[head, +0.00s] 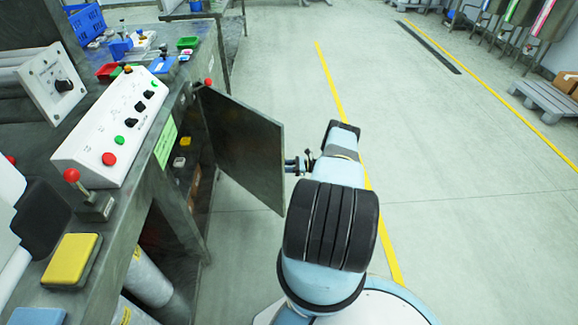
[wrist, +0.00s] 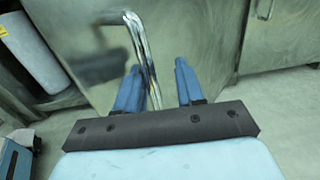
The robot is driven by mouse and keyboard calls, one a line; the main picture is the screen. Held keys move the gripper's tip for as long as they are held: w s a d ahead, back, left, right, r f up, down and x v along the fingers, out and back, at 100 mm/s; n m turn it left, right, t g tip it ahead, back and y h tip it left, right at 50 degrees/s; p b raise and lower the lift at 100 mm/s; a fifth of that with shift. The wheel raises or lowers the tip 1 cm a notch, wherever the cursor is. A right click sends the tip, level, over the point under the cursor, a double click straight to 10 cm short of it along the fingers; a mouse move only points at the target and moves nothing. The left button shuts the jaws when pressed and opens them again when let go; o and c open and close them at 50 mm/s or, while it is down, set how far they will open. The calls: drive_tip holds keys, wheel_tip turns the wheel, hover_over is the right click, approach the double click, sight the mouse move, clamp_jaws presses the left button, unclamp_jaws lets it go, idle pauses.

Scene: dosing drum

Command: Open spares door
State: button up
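The spares door (head: 240,145) is a dark grey metal panel. In the head view it stands swung well out from the bench cabinet, and the inside of the compartment shows behind it. A bent chrome handle (wrist: 138,38) is on the door's outer face in the wrist view. My gripper (wrist: 158,66) is at this handle. Its two blue fingers are apart, with the bar running between them, nearer the left finger and with a gap to the right one. In the head view my gripper (head: 292,165) is at the door's outer face; its fingertips are small there.
Inside the cabinet are a yellow item (head: 185,141) and a pale item (head: 179,162). A white control panel (head: 115,125) sits on the bench above. Grey cylinders (head: 148,280) stand under the bench. The floor right of my arm is clear, with a yellow line (head: 332,85).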

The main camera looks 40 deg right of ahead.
drive_tip(key=v, duration=1.4)
